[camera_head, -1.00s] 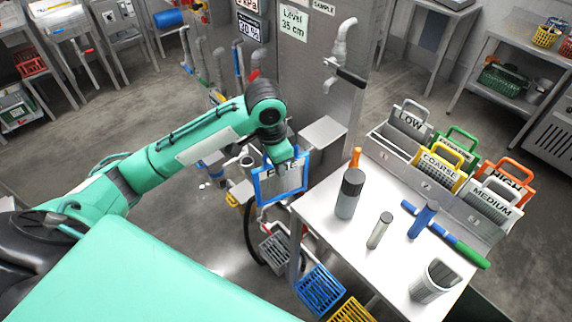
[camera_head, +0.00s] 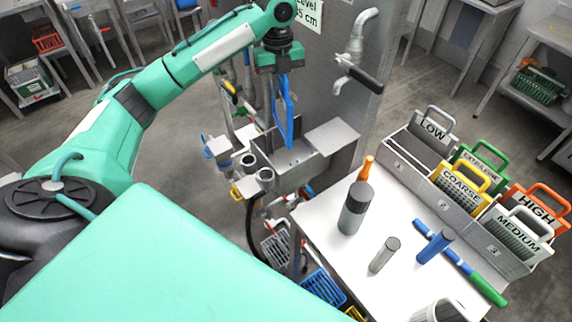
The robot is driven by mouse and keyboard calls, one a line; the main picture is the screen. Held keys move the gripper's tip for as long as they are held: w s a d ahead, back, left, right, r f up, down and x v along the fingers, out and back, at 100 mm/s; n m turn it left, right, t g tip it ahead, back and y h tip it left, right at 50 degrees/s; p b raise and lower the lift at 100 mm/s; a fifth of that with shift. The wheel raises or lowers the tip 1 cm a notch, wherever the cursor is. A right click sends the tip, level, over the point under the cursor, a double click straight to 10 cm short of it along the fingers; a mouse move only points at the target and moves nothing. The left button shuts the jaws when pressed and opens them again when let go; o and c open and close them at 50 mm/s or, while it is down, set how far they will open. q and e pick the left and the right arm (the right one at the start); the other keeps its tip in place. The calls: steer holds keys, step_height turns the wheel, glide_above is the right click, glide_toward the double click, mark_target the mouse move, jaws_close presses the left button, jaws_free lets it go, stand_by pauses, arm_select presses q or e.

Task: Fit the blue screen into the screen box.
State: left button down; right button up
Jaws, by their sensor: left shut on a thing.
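My left gripper (camera_head: 283,72) is shut on the blue screen (camera_head: 287,122). The screen hangs upright below the gripper and is turned nearly edge-on, so its mesh and label hardly show. A grey metal box (camera_head: 277,163), which looks like the screen box, stands open-topped against the steel panel. The screen's lower end is above or at the box's opening; I cannot tell whether it has entered. My right gripper is out of view.
A grey tap (camera_head: 357,45) sticks out from the panel. Pipes and small cups stand left of the box.

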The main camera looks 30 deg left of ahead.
mark_target(280, 128)
arm_select(q)
steer(key=shift+w+a+r+m, duration=0.2)
steer(key=shift+w+a+m, duration=0.1)
steer(key=shift+w+m, duration=0.1)
step_height(280, 128, down, 14)
steer(key=p, duration=0.3)
steer(key=shift+f, duration=0.2)
steer(key=shift+f+p, duration=0.35)
steer(key=shift+f, duration=0.25)
step_height(280, 128, down, 4)
steer(key=shift+f+p, duration=0.1)
steer(key=shift+p, duration=0.4)
steer(key=shift+f, duration=0.1)
steer(key=c, duration=1.5)
jaws_free()
steer(key=shift+o, duration=0.2)
